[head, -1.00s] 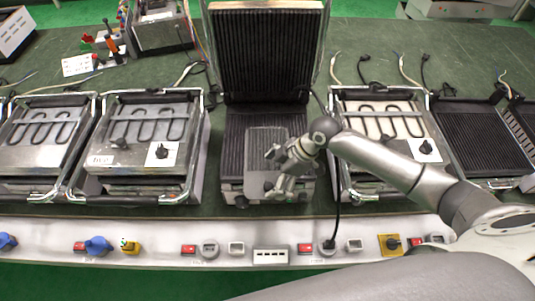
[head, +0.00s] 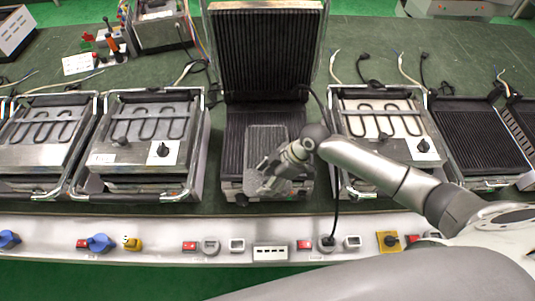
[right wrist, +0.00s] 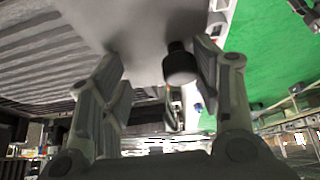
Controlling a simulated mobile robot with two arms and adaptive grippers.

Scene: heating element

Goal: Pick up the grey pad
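The grey pad (head: 266,137) lies on the ribbed lower plate (head: 237,128) of the open grill in the middle of the head view. My right gripper (head: 262,182) is over the grill's front edge, and it and the wrist cover the pad's near part. In the right wrist view, the fingers of the right gripper (right wrist: 160,80) are apart, with a black knob (right wrist: 180,64) showing between them. A smooth grey surface, likely the pad (right wrist: 140,25), shows beyond the fingertips. I cannot tell if they touch it. My left gripper is not in view.
The grill's raised ribbed lid (head: 265,50) stands behind the pad. Grills with exposed heating elements stand left (head: 150,125) and right (head: 385,115). A white strip with switches and sockets (head: 270,235) runs along the front. A black cable (head: 337,205) hangs nearby.

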